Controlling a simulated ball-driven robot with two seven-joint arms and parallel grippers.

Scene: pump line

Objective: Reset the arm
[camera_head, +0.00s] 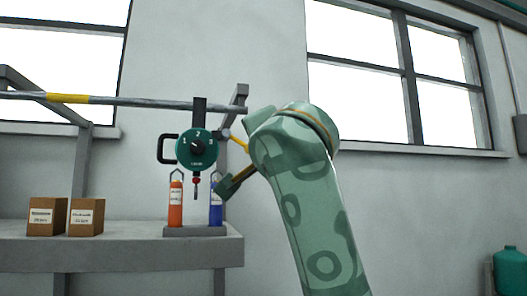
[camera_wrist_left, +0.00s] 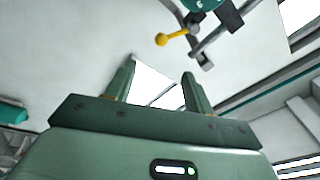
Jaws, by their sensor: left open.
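My left gripper (camera_wrist_left: 156,85) is open in the left wrist view, with nothing between its two green fingers. A green patterned arm of mine (camera_head: 312,190) rises from the bottom of the head view and bends left beside the pump unit. A brown and dark green piece (camera_head: 236,181) sticks out down-left from behind it; I cannot tell whether this is a finger. The round green dial unit (camera_head: 197,152), marked 1, 2, 3, hangs left of the arm. A yellow-knobbed lever (camera_wrist_left: 162,40) shows beyond my fingers, apart from them. My right gripper is not identifiable.
A grey bench (camera_head: 120,250) holds two cardboard boxes (camera_head: 47,217) and (camera_head: 86,217). An orange cylinder (camera_head: 176,203) and a blue cylinder (camera_head: 216,205) stand under the dial. A horizontal pipe (camera_head: 130,101) runs above.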

